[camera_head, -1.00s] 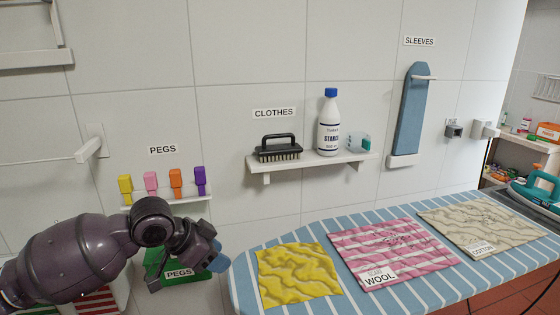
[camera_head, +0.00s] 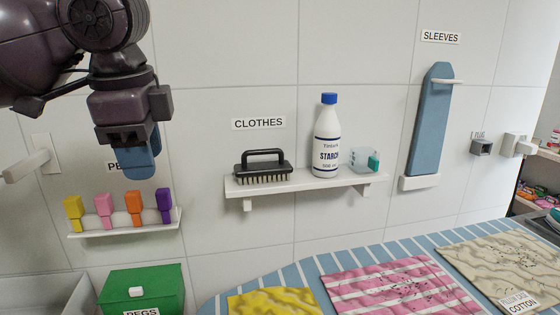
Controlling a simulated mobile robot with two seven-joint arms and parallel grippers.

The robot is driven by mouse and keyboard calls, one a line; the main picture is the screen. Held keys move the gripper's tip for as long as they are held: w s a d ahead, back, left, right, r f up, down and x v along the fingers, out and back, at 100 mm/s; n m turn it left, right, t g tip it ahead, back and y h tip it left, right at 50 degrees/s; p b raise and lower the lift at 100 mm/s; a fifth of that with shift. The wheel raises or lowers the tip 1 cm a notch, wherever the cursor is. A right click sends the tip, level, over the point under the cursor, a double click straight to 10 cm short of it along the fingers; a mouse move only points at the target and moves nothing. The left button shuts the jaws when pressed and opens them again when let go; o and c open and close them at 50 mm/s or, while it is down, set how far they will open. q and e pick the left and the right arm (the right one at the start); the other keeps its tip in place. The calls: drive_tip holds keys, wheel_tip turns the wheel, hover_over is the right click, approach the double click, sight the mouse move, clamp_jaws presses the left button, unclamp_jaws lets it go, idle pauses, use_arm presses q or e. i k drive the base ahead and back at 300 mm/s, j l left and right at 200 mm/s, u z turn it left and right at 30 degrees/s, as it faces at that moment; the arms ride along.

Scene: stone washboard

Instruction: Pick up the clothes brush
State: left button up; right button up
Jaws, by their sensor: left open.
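The black clothes brush (camera_head: 264,168) lies bristles down on the left part of the white wall shelf (camera_head: 300,187), its handle arching on top. A CLOTHES label (camera_head: 258,123) is on the wall above it. My left gripper (camera_head: 140,165) is open and empty, pointing down, to the left of the brush and above the peg rack. It is apart from the brush. My right gripper is not in view.
A starch bottle (camera_head: 327,143) and a small clear cup (camera_head: 364,160) share the shelf, right of the brush. Colored pegs (camera_head: 134,207) stand on a small rack at left, above a green box (camera_head: 143,289). The striped ironing board (camera_head: 298,278) is below.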

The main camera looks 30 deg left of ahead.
sight(281, 169)
drive_tip(key=i, duration=1)
